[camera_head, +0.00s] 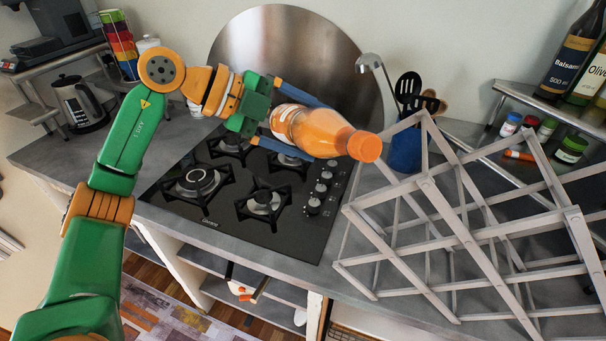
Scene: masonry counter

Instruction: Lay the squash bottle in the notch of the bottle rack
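The squash bottle (322,130) is orange with an orange cap and a pale label near its base. It lies nearly level above the hob, its cap pointing right toward the rack. My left gripper (318,128) is shut on it, with one blue finger along each side. The bottle rack (468,240) is a grey-white lattice of crossed slats standing on the counter at the right. Its slats form V-shaped notches along the top. The bottle's cap is left of the rack and apart from it. My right gripper is not in view.
A black gas hob (250,200) lies under the bottle, with a round steel splash plate (290,50) behind. A blue utensil pot (405,150) stands behind the rack's left end. A metal shelf (520,95) with bottles and jars is at the back right. A kettle (80,103) stands far left.

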